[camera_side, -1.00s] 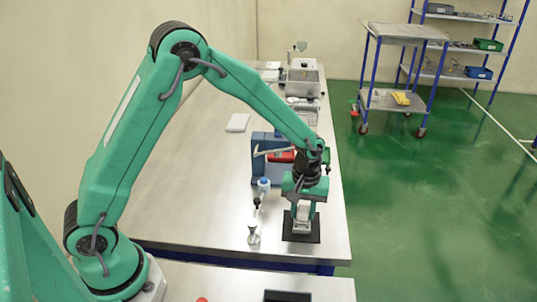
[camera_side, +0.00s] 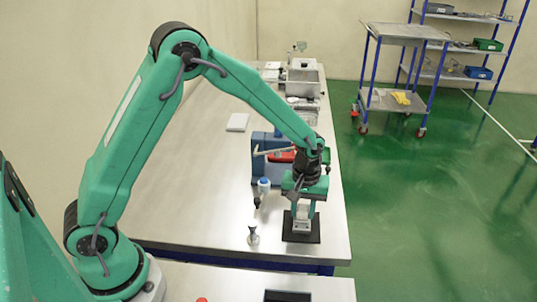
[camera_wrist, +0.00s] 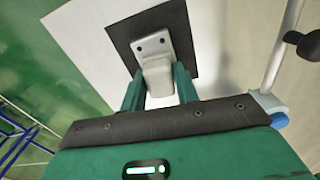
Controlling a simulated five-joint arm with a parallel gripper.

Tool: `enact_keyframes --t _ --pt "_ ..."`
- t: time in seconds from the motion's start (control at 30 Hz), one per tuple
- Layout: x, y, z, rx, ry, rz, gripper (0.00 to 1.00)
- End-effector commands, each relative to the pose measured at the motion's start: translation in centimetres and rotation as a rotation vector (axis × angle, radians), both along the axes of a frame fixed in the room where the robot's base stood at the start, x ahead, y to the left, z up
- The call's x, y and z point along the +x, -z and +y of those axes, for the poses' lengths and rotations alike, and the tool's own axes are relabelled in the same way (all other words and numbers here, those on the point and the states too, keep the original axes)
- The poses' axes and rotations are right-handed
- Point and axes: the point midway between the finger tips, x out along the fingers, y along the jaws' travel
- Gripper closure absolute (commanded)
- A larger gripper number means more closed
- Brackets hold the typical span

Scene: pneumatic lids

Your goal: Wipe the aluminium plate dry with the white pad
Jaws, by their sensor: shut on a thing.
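My gripper (camera_wrist: 160,93) points down over the black square mat (camera_wrist: 128,35) near the front right of the bench. Its two green fingers are shut on the white pad (camera_wrist: 158,76). The pad also shows between the fingers in the side view (camera_side: 302,213). The grey aluminium plate (camera_wrist: 150,46), with two small holes, lies on the mat and sticks out beyond the pad. The pad overlaps the plate's near end in the wrist view. They look to be touching, but the contact itself is hidden.
A blue-capped bottle (camera_side: 264,185) and a small funnel-shaped stand (camera_side: 252,236) are to the left. A white block (camera_side: 237,122) lies farther back. The bench's right edge is close; its left middle is clear.

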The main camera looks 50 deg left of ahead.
Motion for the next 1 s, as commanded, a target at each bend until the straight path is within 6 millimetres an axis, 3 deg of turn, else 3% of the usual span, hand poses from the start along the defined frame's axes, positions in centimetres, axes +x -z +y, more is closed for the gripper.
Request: enact_keyframes --t 0.6,0.67,1.0 --pt "-1.8 -0.3 -1.8 0.0 -0.001 0.0 0.91" --pt "-1.7 -2.0 -1.8 -0.001 -0.001 -0.006 0.91" --pt "-1.8 -3.9 -1.8 0.0 -0.001 -0.001 0.91"
